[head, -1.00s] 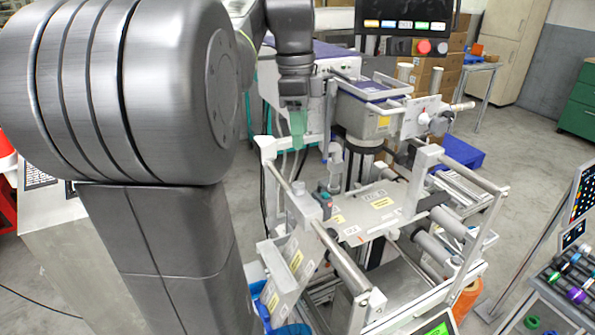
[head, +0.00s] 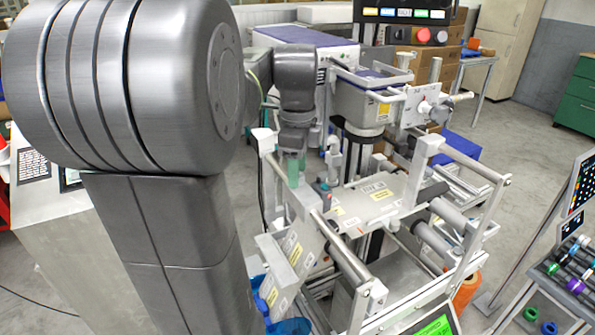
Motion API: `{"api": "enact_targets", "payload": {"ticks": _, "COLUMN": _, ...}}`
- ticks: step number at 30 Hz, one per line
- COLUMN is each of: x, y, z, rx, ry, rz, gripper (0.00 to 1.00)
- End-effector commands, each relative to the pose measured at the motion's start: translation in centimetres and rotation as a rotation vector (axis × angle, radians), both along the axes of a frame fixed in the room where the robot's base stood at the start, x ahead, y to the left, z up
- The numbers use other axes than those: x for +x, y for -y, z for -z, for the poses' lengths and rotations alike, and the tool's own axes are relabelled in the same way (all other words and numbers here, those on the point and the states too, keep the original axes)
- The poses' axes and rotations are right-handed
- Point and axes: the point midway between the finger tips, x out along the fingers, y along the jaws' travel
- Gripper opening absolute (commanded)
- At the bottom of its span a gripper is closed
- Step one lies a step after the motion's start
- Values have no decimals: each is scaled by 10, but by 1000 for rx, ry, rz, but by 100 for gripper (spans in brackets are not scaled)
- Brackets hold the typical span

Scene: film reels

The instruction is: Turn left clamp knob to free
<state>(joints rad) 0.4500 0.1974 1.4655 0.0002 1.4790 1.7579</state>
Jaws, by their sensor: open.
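My gripper (head: 293,171) points down with its green-tinted fingers at the left side of the machine. It is open, and I see nothing between the fingers. A small teal knob-like part with a red spot (head: 322,190) stands just right of and below the fingertips; it may be the left clamp knob, but it is too small to tell its setting. A pale grey block (head: 304,206) at the end of the left roller sits right below the fingertips. I cannot tell whether the fingers touch it.
The left roller (head: 345,255) slopes toward the front. A labelled plate (head: 375,198) lies between the rollers. A white post (head: 263,142) stands close left of my gripper. A dark panel with a red button (head: 423,35) is behind. A rack of coloured rolls (head: 572,275) stands at right.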

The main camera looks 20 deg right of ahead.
Motion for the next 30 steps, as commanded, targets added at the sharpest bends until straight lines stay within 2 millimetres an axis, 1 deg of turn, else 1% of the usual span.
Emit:
{"api": "enact_targets", "payload": {"ticks": 3, "x": 0, "y": 0, "z": 6, "rx": -1, "ry": 1, "rz": 0, "gripper": 49}}
{"api": "enact_targets", "payload": {"ticks": 11, "x": 0, "y": 0, "z": 6, "rx": -1, "ry": 1, "rz": 0, "gripper": 49}}
{"api": "enact_targets", "payload": {"ticks": 14, "x": 0, "y": 0, "z": 6, "rx": -1, "ry": 1, "rz": 0, "gripper": 31}}
{"api": "enact_targets", "payload": {"ticks": 15, "x": 0, "y": 0, "z": 6, "rx": -1, "ry": 1, "rz": 0, "gripper": 23}}
{"api": "enact_targets", "payload": {"ticks": 17, "x": 0, "y": 0, "z": 6, "rx": 0, "ry": 0, "rz": 0, "gripper": 11}}
{"api": "enact_targets", "payload": {"ticks": 18, "x": 0, "y": 0, "z": 6, "rx": 0, "ry": 0, "rz": 0, "gripper": 4}}
{"api": "enact_targets", "payload": {"ticks": 26, "x": 0, "y": 0, "z": 5, "rx": 1, "ry": -1, "rz": -19, "gripper": 4}}
{"api": "enact_targets", "payload": {"ticks": 30, "x": 0, "y": 0, "z": 4, "rx": 1, "ry": -1, "rz": -67, "gripper": 4}}
